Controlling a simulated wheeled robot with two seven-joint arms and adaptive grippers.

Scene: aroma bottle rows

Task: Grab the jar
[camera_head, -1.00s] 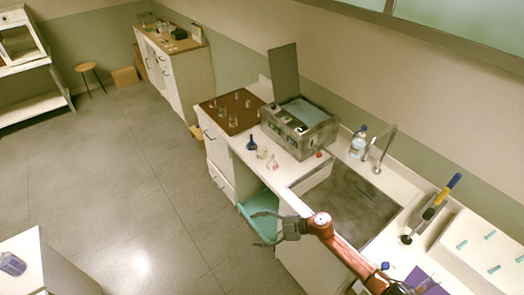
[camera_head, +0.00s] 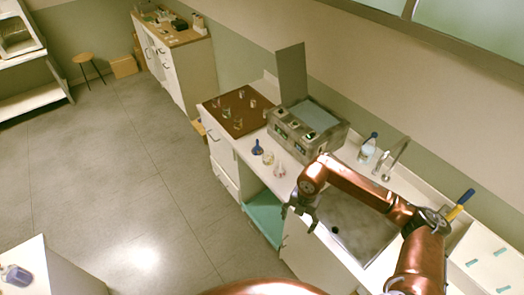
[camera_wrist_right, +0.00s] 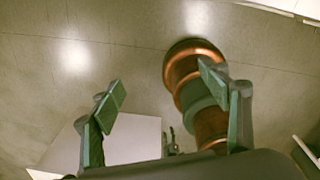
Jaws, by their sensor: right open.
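Which vessel is the jar, I cannot tell. Several small clear glass vessels (camera_head: 238,123) stand on the brown board on the counter. A dark blue flask (camera_head: 257,148), a clear flask (camera_head: 268,158) and a flask with pinkish contents (camera_head: 279,171) stand near the counter's front edge. A blue-purple bottle (camera_head: 17,275) is on the white table at lower left. My right gripper (camera_head: 300,218) is open and empty in front of the counter, apart from the flasks. Its spread fingers also show in the right wrist view (camera_wrist_right: 163,90), over the floor.
A grey box with a raised lid (camera_head: 305,128) stands behind the flasks. A sink (camera_head: 345,226), a tap (camera_head: 397,152) and a white-blue bottle (camera_head: 367,149) are to the right. The floor (camera_head: 120,200) left of the counter is clear.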

